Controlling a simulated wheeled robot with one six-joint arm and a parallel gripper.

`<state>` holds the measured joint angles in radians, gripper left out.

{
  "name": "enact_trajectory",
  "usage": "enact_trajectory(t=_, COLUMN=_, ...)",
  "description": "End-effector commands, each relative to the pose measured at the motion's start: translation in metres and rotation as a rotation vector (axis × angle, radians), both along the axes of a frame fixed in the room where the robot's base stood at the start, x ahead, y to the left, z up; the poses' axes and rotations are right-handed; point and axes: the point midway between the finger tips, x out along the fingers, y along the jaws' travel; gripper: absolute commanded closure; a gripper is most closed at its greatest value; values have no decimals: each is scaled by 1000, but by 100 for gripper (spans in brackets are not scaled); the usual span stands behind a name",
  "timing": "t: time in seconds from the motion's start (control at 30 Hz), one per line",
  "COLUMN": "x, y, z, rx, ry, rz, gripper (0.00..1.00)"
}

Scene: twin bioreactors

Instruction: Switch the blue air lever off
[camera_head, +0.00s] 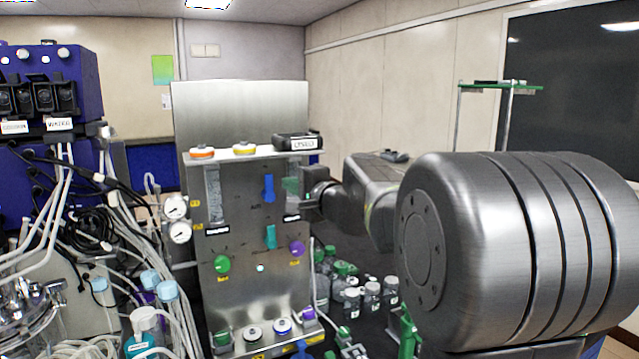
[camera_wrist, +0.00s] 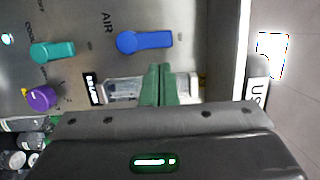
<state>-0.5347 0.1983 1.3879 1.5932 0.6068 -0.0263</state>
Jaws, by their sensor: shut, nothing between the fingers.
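The blue air lever (camera_head: 268,188) is on the upper middle of the steel panel (camera_head: 240,250). Its handle stands upright, pointing up from the pivot. In the wrist view the blue lever (camera_wrist: 145,42) lies sideways beside the printed word AIR, its round pivot end to the left. My gripper (camera_head: 294,188) is at the panel's right side, just right of the lever. In the wrist view its green fingers (camera_wrist: 158,85) are together, with nothing between them, and a gap separates them from the lever. The fingers partly cover a clear flow tube (camera_wrist: 122,90).
A teal lever (camera_head: 270,236) and a purple knob (camera_head: 296,249) sit below the blue lever; a green knob (camera_head: 222,264) is lower left. A black display box (camera_head: 297,142) tops the panel. Bottles (camera_head: 352,296) stand at the lower right. Tubing crowds the left.

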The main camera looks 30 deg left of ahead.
Motion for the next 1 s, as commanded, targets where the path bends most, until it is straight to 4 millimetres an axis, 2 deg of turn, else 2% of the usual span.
enact_trajectory(t=0.1, x=6, y=14, z=1, rx=-2, ry=1, rz=1, gripper=100)
enact_trajectory(t=0.3, x=11, y=25, z=0, rx=0, ry=0, rz=0, gripper=100)
enact_trajectory(t=1.0, x=12, y=27, z=1, rx=-35, ry=-45, rz=0, gripper=100)
